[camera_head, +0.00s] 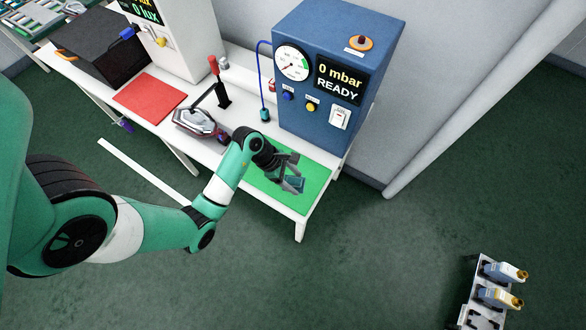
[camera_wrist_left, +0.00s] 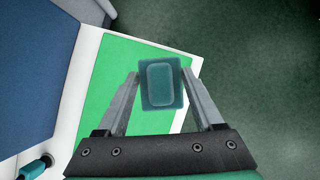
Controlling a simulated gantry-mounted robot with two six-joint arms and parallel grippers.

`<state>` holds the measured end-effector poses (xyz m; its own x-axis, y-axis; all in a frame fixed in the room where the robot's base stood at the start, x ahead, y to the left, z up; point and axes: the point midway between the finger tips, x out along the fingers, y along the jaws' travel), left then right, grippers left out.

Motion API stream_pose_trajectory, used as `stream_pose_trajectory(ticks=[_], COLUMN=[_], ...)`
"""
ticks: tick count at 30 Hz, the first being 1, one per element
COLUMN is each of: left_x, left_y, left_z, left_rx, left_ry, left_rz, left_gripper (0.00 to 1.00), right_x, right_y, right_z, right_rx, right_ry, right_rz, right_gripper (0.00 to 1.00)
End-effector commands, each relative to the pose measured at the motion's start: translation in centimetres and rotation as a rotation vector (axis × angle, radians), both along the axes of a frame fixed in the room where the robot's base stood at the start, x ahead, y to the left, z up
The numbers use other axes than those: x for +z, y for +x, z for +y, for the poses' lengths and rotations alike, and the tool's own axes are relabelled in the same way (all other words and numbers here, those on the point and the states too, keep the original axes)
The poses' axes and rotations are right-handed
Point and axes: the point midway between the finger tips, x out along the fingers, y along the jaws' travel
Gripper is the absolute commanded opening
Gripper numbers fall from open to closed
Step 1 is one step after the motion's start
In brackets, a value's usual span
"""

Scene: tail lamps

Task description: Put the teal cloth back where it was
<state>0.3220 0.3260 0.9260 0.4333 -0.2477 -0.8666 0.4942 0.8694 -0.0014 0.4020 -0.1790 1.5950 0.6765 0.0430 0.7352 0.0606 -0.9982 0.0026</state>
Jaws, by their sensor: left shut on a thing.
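The teal cloth (camera_wrist_left: 160,84) is a small folded rectangular pad in the left wrist view. My left gripper (camera_wrist_left: 160,82) is shut on it, with one finger at each side. In the head view the left gripper (camera_head: 291,186) and the cloth (camera_head: 295,184) are over the green mat (camera_head: 312,183) near the right end of the white table. The mat also shows in the left wrist view (camera_wrist_left: 112,84). I cannot tell whether the cloth touches the mat. My right gripper is not in view.
A blue vacuum box (camera_head: 310,120) with gauge and display stands behind the mat. A tail lamp (camera_head: 196,122) sits in a fixture with a red-handled clamp (camera_head: 219,84). A red mat (camera_head: 150,98) lies farther left. A small rack (camera_head: 482,318) with two tools stands lower right.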

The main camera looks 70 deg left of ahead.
Motion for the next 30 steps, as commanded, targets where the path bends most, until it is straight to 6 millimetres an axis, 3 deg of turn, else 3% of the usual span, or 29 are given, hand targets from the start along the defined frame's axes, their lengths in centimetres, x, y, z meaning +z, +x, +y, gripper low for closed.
stream_pose_trajectory(ticks=[3,9,17,23,30], left_x=[-2.8,-6.0,-6.8,-10.0,-9.9], left_y=[1.0,1.9,2.2,2.2,2.2], left_z=[3.0,5.7,6.5,6.6,6.6], left_rx=[0.003,0.001,0.0,0.0,0.0], left_ry=[-0.001,0.0,0.001,-0.001,0.002], left_rz=[0.002,0.0,0.0,0.003,0.0], left_gripper=[0.17,0.17,0.17,0.17,0.17], right_x=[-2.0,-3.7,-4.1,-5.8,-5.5], right_y=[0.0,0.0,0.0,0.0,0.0], right_z=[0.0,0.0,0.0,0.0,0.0], right_rx=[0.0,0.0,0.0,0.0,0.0], right_ry=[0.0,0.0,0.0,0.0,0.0], right_rz=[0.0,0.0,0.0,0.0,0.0], right_gripper=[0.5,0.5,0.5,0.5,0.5])
